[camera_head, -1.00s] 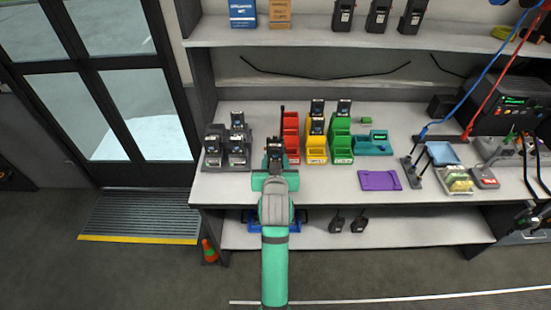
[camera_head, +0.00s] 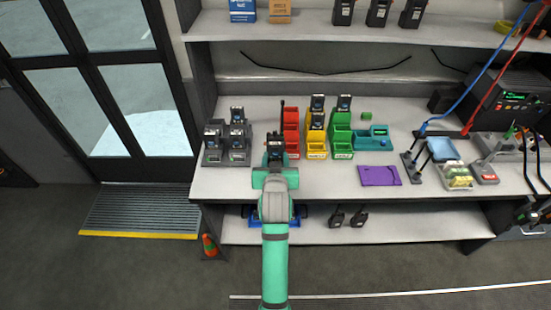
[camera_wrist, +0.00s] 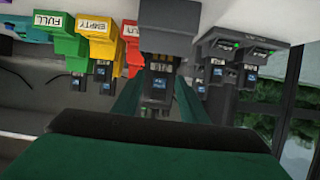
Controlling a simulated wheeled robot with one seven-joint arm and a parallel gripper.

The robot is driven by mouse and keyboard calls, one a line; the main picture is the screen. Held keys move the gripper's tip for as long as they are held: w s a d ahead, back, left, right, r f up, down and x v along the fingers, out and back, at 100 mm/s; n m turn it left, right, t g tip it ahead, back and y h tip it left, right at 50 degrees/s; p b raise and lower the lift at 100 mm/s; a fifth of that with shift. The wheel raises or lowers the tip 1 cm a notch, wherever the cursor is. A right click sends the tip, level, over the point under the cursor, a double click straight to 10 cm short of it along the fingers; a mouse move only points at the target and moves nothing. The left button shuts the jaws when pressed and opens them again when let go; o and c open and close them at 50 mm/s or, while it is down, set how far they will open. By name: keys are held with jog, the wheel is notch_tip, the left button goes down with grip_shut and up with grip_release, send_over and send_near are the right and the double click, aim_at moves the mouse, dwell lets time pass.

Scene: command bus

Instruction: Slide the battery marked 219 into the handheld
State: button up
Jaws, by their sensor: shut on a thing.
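My gripper (camera_head: 275,160) is at the front of the bench, in front of a dark upright unit (camera_head: 275,142) with a thin black antenna, seemingly the handheld. In the wrist view my gripper (camera_wrist: 157,98) has its green fingers closed on a small dark battery (camera_wrist: 158,85) with a pale label. The label's number is too small to read. A grey stand (camera_wrist: 170,28) is right beyond the battery in the wrist view. I cannot tell whether the battery is inside the handheld or only against it; the fingers and wrist hide the contact.
A charger (camera_head: 238,155) with several batteries stands left of my gripper. Red (camera_head: 291,154), yellow (camera_head: 316,152) and green (camera_head: 341,153) bins stand to the right, some with batteries. A purple mat (camera_head: 379,176) lies farther right. A shelf with several radios is above.

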jog(key=shift+f, duration=0.25)
jog(key=o, duration=1.2)
jog(key=shift+v, duration=5.4)
